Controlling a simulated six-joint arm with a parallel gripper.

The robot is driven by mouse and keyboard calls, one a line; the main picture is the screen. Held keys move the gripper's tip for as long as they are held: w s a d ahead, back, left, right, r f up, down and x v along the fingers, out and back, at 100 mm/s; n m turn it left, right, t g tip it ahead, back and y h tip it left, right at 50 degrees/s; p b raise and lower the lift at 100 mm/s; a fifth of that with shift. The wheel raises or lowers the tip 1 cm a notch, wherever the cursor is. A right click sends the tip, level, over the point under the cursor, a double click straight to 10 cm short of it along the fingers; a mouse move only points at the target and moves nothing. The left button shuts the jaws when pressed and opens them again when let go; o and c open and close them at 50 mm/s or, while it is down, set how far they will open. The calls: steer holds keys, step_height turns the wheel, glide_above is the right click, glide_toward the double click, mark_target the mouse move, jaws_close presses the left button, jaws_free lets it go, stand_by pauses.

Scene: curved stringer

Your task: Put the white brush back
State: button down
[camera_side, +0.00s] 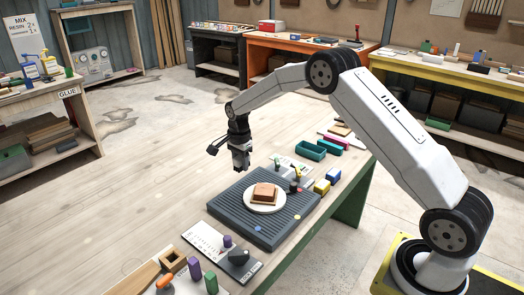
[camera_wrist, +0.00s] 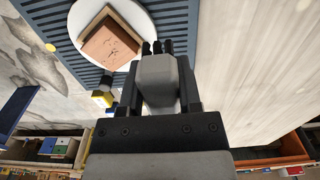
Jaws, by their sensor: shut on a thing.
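My gripper (camera_side: 241,160) hangs over the bench, behind and left of the ribbed grey mat. In the wrist view its dark fingers (camera_wrist: 160,88) are shut on a pale grey-white piece (camera_wrist: 160,75) with several dark tips at its far end. This looks like the white brush, though its full shape is not clear. In the side view the held piece is too small and dark to make out. A brown block (camera_side: 265,192) sits on a white round plate (camera_side: 263,208) on the ribbed mat (camera_side: 235,218). They also show in the wrist view.
Small coloured pieces, a teal tray (camera_side: 307,150) and a yellow block (camera_side: 321,187) line the mat's right and far side. The bench left of the mat is clear.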

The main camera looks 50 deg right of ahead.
steer(key=s+a+r, duration=0.3)
steer(key=s+a, duration=0.3)
steer(key=s, duration=0.5)
steer(key=shift+r, duration=0.15)
steer(key=shift+w+a, duration=0.1)
glide_above(224, 197)
steer(key=s, duration=0.1)
steer(key=f, duration=0.8)
steer(key=shift+s+f, duration=0.2)
steer(key=shift+f, duration=0.05)
steer(key=shift+w+f, duration=0.45)
steer(key=shift+f, duration=0.05)
steer(key=shift+w+f, duration=0.15)
steer(key=shift+f, duration=1.6)
